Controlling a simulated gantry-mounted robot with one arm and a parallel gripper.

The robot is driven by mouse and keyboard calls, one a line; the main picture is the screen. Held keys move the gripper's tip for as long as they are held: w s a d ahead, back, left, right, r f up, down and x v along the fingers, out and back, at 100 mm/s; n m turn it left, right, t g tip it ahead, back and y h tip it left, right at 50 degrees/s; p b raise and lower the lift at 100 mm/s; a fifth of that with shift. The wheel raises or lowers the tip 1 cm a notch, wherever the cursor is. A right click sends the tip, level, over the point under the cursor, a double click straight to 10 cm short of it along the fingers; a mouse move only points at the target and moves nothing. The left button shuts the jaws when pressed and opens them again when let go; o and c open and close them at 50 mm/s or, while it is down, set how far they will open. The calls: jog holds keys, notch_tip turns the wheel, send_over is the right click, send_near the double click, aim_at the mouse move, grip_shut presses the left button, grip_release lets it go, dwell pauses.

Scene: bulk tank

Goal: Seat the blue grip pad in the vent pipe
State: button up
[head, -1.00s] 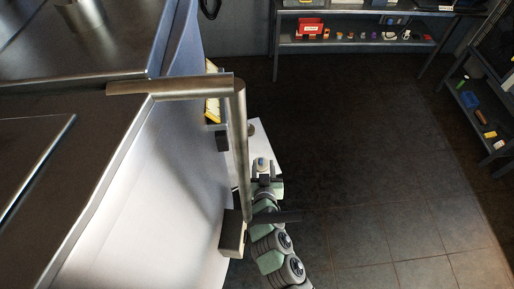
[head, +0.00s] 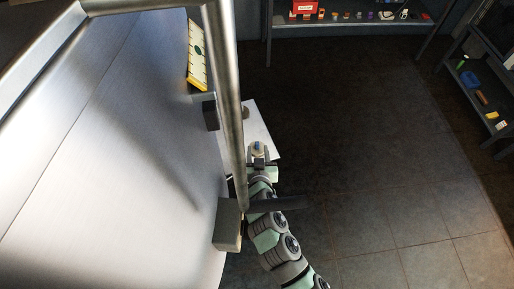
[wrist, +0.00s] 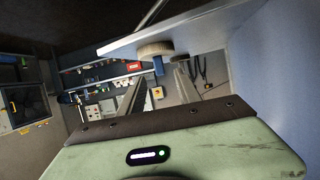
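My gripper (head: 258,152) is beside the tank, over the edge of a white plate in the head view. In the wrist view its two fingers (wrist: 158,85) stand apart and it looks open. A small blue piece (wrist: 158,65), perhaps the grip pad, shows between and beyond the fingertips, with no clear contact. A small blue spot (head: 258,145) also shows at the gripper's tip in the head view. A round beige piece (wrist: 155,48) is just above the blue one in the wrist view. A bent steel pipe (head: 228,90) runs down beside the tank; I cannot tell whether it is the vent pipe.
The steel tank wall (head: 130,140) fills the left. A white plate (head: 263,130) sticks out beside it. A yellow strip (head: 197,58), a dark block (head: 210,115) and a grey box (head: 228,225) are near the wall. Shelves (head: 350,20) stand at the back; the right floor is clear.

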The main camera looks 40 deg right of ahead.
aim_at(257, 144)
jog(key=x, duration=0.5)
jog(key=shift+w+r, duration=0.1)
jog(key=shift+r, duration=0.1)
grip_shut()
dwell(0.4)
